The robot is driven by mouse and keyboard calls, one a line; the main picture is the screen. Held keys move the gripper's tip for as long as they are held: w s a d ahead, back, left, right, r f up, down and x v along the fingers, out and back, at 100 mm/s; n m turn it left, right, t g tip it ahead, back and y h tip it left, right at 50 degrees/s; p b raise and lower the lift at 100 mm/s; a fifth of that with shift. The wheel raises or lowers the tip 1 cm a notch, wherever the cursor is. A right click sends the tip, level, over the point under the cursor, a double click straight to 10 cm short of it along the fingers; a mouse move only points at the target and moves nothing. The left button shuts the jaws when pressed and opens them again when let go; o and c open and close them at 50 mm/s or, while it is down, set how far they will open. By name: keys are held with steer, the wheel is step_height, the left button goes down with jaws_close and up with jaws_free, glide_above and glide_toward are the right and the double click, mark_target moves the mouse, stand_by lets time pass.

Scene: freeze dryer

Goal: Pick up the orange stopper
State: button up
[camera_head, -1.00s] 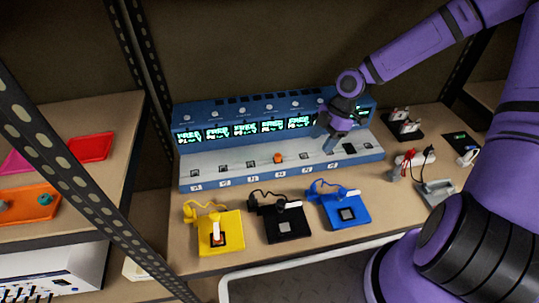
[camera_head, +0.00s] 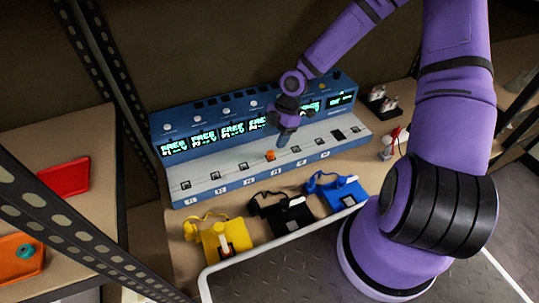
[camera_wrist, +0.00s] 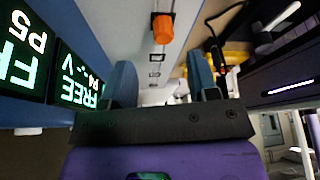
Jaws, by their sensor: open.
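The orange stopper (camera_head: 270,155) sits on the grey ledge of the blue freeze dryer station (camera_head: 215,180), in the row of small dark square ports. In the wrist view the orange stopper (camera_wrist: 163,30) is ahead of the fingers, standing out from its dark port. My gripper (camera_head: 283,140) is just right of the stopper in the head view, close to it but apart. In the wrist view the two blue fingers of my gripper (camera_wrist: 163,80) are spread with nothing between them.
Lit displays (camera_head: 232,128) reading FREE line the station's back panel close to my gripper. Yellow (camera_head: 240,238), black (camera_head: 291,222) and blue (camera_head: 345,196) devices with cables stand in front. A red tray (camera_head: 63,177) lies on the left shelf, behind dark uprights.

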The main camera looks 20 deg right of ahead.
mark_target(271, 152)
steer(key=shift+x, duration=2.7)
steer(key=shift+s+d, duration=0.15)
steer(key=c, duration=1)
